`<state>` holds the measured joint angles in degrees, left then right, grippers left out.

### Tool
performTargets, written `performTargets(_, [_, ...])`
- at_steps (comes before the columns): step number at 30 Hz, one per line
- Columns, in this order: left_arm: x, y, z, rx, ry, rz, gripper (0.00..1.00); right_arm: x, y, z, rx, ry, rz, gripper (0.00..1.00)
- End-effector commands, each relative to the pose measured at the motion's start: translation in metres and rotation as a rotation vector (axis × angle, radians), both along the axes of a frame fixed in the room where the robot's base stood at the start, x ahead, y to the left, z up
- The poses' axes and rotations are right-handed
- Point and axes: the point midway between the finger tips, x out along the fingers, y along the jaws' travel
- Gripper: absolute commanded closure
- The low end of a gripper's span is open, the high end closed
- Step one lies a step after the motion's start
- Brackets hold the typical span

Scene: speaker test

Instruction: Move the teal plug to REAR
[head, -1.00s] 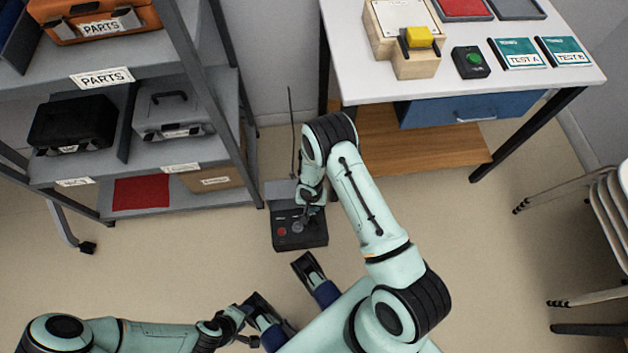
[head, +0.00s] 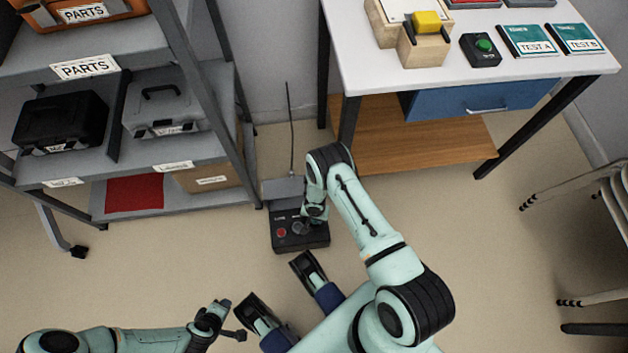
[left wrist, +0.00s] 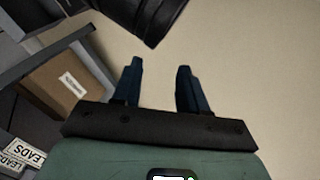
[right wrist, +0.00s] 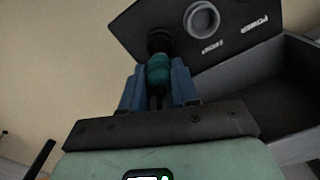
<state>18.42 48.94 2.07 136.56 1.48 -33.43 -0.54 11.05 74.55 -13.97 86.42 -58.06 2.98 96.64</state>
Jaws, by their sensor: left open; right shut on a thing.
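The teal plug (right wrist: 158,72) shows in the right wrist view between the fingers of my right gripper (right wrist: 157,88), which is shut on it. Its black end overlaps the edge of a dark panel; I cannot tell whether it touches or is seated. A grey ring socket (right wrist: 201,19) on that panel, beside printed labels, looks empty. In the head view my right gripper (head: 312,218) is over the black box (head: 300,241) with a red button on the floor, and hides the plug. My left gripper (head: 232,322) is open and empty at lower left; its fingers show apart in the left wrist view (left wrist: 160,72).
A grey shelf unit (head: 70,172) with cases stands at left. A white table (head: 385,85) with a blue drawer (head: 485,98) stands at back right. A thin upright rod (head: 290,130) rises behind the box. Chairs (head: 590,200) are at far right.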

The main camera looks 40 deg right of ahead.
Motion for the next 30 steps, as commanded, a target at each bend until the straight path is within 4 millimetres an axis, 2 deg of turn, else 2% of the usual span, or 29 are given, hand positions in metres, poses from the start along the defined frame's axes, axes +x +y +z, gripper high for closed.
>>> performTargets(4, [0.006,0.003,-0.004,0.008,-0.015,0.006,0.57,0.0,0.0,-0.01,0.001,0.001,-0.001,1.0])
performTargets(7, [0.012,0.007,-0.012,0.017,-0.028,0.014,0.57,0.0,0.001,-0.025,0.001,0.001,0.0,1.0])
performTargets(11, [-0.003,0.01,-0.028,0.017,0.022,0.017,0.57,-0.001,0.0,-0.045,0.0,0.001,0.0,1.0])
performTargets(30, [-0.012,0.012,-0.035,0.015,0.053,0.019,0.57,0.0,0.0,-0.051,0.001,-0.001,0.0,1.0])
